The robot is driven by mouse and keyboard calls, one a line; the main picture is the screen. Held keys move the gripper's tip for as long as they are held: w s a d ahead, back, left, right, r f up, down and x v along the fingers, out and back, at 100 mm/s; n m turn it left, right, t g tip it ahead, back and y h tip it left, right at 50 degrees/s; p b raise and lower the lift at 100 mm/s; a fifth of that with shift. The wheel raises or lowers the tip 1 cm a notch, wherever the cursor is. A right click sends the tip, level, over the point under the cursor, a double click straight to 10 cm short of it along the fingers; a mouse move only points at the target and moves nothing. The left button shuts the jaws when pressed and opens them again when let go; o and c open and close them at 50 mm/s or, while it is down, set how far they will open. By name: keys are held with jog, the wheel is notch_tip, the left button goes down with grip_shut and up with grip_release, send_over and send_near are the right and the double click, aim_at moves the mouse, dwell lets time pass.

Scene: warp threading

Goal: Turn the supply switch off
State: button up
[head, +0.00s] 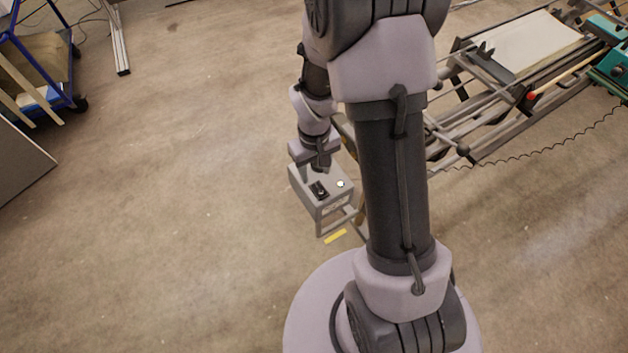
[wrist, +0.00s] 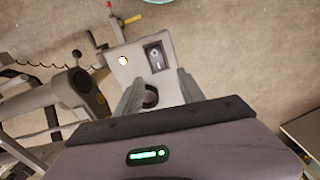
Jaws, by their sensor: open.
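The supply box (head: 332,208) is a light grey box on a stand, left of my arm in the head view. Its top carries a black rocker supply switch (head: 319,190) and a small round pale lamp (head: 340,184). In the wrist view the switch (wrist: 157,57) lies just beyond my fingertips, and the lamp (wrist: 123,60) looks lit with an orange rim. A dark round part (wrist: 151,97) shows between the fingers. My gripper (wrist: 158,82) is open and empty over the box's top, its fingers apart. I cannot tell whether they touch the box.
A loom-like frame (head: 500,105) with a red knob stands at the right, with a coiled cable on the floor. A blue cart (head: 45,60) and a grey panel (head: 18,165) are at the left. A yellow strip (head: 335,236) lies by the stand. Floor left of the box is clear.

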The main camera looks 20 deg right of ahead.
aim_at(315, 184)
notch_tip(315, 184, down, 4)
jog(key=shift+f+b, duration=0.25)
jog(key=shift+b, duration=0.35)
